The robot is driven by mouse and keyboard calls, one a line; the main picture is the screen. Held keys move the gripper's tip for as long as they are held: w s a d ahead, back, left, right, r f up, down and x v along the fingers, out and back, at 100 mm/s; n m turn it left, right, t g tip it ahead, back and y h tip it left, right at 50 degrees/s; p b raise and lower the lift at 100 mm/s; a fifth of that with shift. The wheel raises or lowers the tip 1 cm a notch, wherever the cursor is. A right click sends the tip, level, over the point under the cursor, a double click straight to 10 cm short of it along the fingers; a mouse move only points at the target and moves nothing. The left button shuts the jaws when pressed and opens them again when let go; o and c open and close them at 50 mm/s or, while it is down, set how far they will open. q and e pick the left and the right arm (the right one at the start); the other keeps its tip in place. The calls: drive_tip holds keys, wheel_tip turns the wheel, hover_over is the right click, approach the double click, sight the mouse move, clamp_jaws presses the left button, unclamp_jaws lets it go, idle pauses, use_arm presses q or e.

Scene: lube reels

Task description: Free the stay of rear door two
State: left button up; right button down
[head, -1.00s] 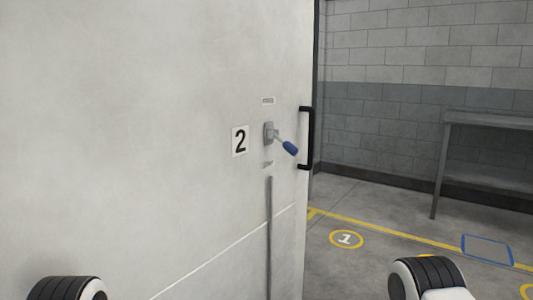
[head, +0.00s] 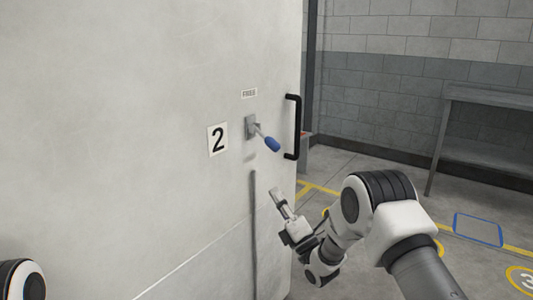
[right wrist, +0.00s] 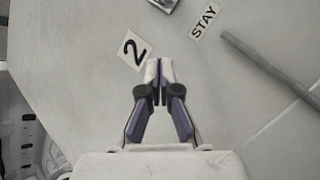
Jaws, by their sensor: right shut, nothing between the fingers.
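The white door panel (head: 130,120) has a number 2 plate (head: 217,140). Right of the plate is the stay lever, with a grey mount (head: 251,125) and a blue grip (head: 271,143) slanting down to the right. A FREE label (head: 249,93) is above the mount. In the right wrist view a STAY label (right wrist: 204,20) shows near the number plate (right wrist: 134,50). My right gripper (head: 276,195) is shut and empty, below the blue grip and apart from it. In the right wrist view its fingertips (right wrist: 160,66) meet. My left gripper is out of view.
A black door handle (head: 293,127) stands at the door's right edge, close to the lever. A grey vertical rod (head: 254,230) runs down the door below the lever. A grey table (head: 480,130) stands at the back right. Marked floor lies between.

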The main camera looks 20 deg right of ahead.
sight(266, 138)
drive_tip(key=w+r, duration=0.7)
drive_tip(key=w, duration=0.1)
drive_tip(key=shift+w+r, duration=0.25)
drive_tip(key=shift+r, duration=0.15)
drive_tip(key=shift+d+r, duration=0.1)
drive_tip(key=shift+d, duration=0.1)
